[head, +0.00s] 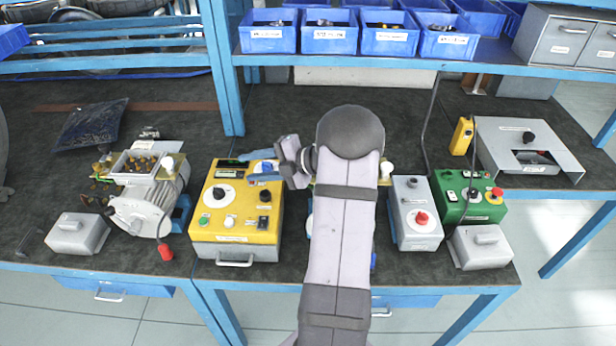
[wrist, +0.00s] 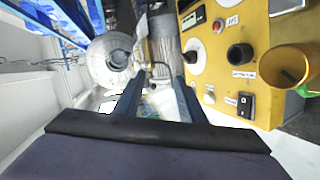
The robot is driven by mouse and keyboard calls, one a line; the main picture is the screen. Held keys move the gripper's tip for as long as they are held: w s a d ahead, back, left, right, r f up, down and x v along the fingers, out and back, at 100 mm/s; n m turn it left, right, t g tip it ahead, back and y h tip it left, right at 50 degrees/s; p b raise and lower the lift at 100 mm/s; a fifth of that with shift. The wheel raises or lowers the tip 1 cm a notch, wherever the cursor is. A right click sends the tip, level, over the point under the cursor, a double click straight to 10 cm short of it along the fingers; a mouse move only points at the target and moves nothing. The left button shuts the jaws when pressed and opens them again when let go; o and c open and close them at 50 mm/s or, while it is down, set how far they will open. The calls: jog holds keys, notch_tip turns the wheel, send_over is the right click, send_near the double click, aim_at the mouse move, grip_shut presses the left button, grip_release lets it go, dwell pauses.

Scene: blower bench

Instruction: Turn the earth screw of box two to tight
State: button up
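Labels in both views are too small to read, so I cannot tell which box is box two, and I cannot make out an earth screw. A yellow control box (head: 202,238) with a dial, knobs and buttons stands left of my arm; it also shows at the right of the wrist view (wrist: 263,110). My gripper (head: 250,169) points left over the back right part of this box. In the wrist view my gripper (wrist: 158,78) has its two dark fingers apart, with a pale blurred shape between or beyond them. My arm hides part of the bench behind it.
A grey motor (head: 145,208) with an open terminal box stands left of the yellow box. Blue bins (head: 329,41) sit on the shelf above.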

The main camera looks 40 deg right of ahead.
jog(key=s+a+r+m+t+b, duration=0.1)
jog(key=s+a+r+m+t, duration=0.1)
jog(key=s+r+m+t, duration=0.3)
jog(key=s+a+m+t+b, duration=0.2)
jog(key=s+a+m+t, duration=0.1)
jog(key=s+m, duration=0.4)
jog(key=s+d+f+m+g+h+p, duration=0.1)
jog(key=s+d+f+m+h+p, duration=0.2)
jog(key=d+f+m+h, duration=0.25)
jog(key=s+d+f+m+g+h+p, duration=0.1)
jog(key=s+d+f+m+h+p, duration=0.15)
jog(key=d+m+h, duration=0.45)
jog(key=w+d+y+p, duration=0.2)
jog(key=w+p, duration=0.1)
jog(key=w, duration=0.4)
jog(key=shift+w+d+n, duration=0.25)
jog(key=shift+d+n, duration=0.05)
jog(key=shift+n, duration=0.15)
jog(key=shift+r, duration=0.1)
grip_shut()
